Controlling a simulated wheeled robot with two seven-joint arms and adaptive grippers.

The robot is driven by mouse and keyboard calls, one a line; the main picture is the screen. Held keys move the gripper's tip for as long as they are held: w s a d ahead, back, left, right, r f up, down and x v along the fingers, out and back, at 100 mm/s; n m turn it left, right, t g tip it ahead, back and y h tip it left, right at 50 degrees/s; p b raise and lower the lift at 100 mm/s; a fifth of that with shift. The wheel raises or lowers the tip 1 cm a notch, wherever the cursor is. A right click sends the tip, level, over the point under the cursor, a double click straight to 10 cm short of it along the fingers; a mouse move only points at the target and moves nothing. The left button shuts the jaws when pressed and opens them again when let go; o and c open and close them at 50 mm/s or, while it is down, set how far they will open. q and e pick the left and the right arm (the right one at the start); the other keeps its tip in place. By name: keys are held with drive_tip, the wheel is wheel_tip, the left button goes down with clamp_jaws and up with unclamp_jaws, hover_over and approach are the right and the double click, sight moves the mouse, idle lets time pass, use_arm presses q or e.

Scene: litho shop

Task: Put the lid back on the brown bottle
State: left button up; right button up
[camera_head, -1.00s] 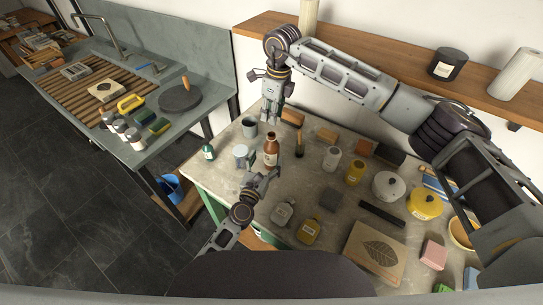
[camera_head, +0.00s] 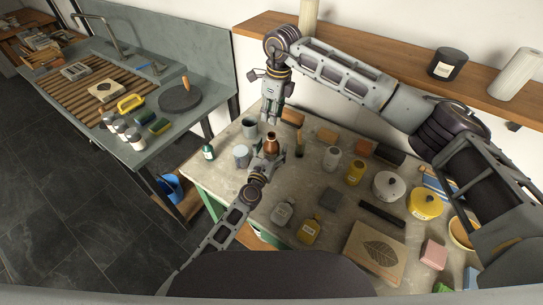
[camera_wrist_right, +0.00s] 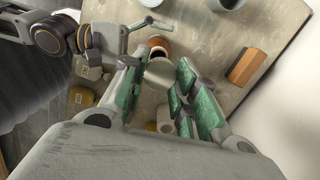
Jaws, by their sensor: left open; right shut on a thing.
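The brown bottle (camera_head: 271,145) stands upright near the back left of the work table. My right gripper (camera_head: 271,119) points down just above the bottle.
A wooden shelf (camera_head: 400,62) runs behind.

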use_arm(q)
drive_tip(key=c, duration=1.5)
drive_tip(key=shift+c, duration=0.2)
use_arm(e)
drive_tip(key=shift+f, duration=2.45)
drive_tip(key=shift+f, duration=0.9)
drive_tip(key=shift+f, duration=0.6)
use_arm(q)
clamp_jaws()
use_arm(e)
drive_tip(key=shift+m, duration=0.3)
